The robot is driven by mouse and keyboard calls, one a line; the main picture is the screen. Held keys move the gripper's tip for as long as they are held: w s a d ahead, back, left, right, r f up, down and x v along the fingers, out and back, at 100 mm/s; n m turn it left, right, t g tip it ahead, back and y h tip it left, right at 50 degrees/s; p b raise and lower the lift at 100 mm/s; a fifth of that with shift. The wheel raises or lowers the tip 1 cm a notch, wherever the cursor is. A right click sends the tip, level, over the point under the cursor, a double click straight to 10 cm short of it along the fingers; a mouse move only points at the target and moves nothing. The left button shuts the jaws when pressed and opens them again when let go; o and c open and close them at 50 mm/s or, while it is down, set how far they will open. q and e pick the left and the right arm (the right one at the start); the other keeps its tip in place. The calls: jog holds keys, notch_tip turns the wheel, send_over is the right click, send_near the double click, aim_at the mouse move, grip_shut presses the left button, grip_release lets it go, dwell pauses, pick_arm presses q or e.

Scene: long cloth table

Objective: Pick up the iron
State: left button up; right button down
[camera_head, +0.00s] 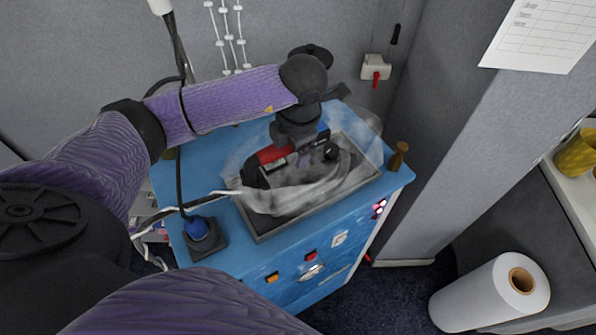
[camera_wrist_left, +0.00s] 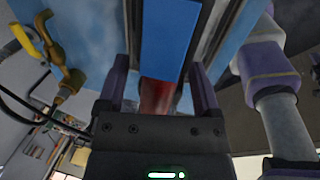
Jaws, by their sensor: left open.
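What I take to be the iron, a dark and red body (camera_head: 272,155), lies in a grey metal tray (camera_head: 262,233) on top of a blue cabinet. Clear, crumpled plastic surrounds and partly covers it, so its full outline is hidden. My left gripper (camera_head: 303,155) reaches down over it from above, open. In the left wrist view, a red part (camera_wrist_left: 158,95) and a blue panel show between the open fingers of my left gripper (camera_wrist_left: 159,64). I cannot tell whether the fingers touch it. My right gripper is out of view.
The blue cabinet (camera_head: 250,262) stands against grey walls. A blue-topped tool on a black base (camera_head: 205,238) sits at its front left corner, with cables nearby. A brass fitting (camera_head: 398,156) is at the right edge.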

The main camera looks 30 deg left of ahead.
pick_arm(q)
jog(key=shift+w, duration=0.1)
grip_shut()
dwell(0.3)
